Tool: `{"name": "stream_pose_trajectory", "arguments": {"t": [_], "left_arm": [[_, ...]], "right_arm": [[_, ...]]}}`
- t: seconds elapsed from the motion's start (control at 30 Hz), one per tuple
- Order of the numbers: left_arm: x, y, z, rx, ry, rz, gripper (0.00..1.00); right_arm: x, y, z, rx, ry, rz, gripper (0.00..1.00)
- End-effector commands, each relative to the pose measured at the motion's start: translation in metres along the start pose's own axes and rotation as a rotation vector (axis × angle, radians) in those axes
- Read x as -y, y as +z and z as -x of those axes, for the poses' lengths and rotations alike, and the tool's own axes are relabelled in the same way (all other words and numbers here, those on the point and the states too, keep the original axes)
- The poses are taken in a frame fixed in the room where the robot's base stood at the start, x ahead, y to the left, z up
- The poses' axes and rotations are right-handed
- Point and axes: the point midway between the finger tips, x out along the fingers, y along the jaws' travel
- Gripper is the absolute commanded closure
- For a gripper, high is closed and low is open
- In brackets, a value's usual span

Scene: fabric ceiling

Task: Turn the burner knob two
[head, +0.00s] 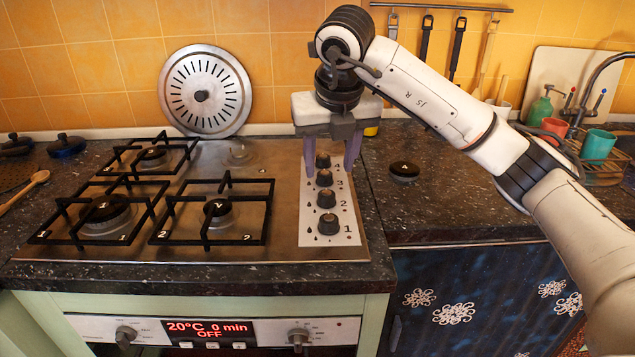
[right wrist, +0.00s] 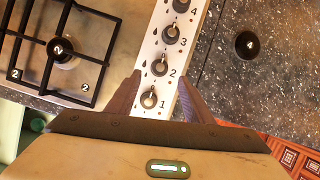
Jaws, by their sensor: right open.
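Burner knob two (head: 326,198) is a dark round knob on the light control strip, beside a printed 2. In the right wrist view knob two (right wrist: 159,67) lies between and just beyond the fingertips in the picture. My right gripper (head: 329,173) is open and points down over the strip, its fingers spread to either side of the knob row. Its fingers also show in the right wrist view (right wrist: 159,77), with nothing held between them. I cannot tell how high the tips are above the knob. My left gripper is not in view.
Knob one (head: 329,225), knob three (head: 324,178) and knob four (head: 323,160) share the strip closely. Black pan grates (head: 215,208) stand left of it. A loose black burner cap (head: 404,172) lies on the counter to the right. A round metal disc (head: 204,90) leans at the back.

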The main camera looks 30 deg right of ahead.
Motion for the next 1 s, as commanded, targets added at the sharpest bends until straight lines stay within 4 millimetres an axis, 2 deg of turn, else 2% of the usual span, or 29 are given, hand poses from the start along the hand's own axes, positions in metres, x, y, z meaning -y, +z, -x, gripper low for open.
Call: {"name": "stream_pose_trajectory", "arguments": {"t": [0.03,0.2,0.4,0.5,0.87,1.0], "left_arm": [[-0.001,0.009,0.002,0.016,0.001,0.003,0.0],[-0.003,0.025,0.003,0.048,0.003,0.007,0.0],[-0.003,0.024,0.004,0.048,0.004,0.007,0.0],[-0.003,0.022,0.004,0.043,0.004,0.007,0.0],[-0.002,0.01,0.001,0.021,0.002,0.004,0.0],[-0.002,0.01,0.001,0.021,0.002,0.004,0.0]], "right_arm": [[0.001,-0.002,-0.01,-0.005,-0.003,0.0,0.53],[0.0,-0.002,-0.043,-0.005,-0.002,0.003,0.53],[0.0,-0.001,-0.074,-0.004,-0.001,0.002,0.53],[-0.001,-0.002,-0.083,-0.004,0.0,0.003,0.53],[-0.001,-0.001,-0.089,-0.001,0.002,0.004,0.53],[-0.001,-0.001,-0.089,-0.001,0.002,0.004,0.75]]}}
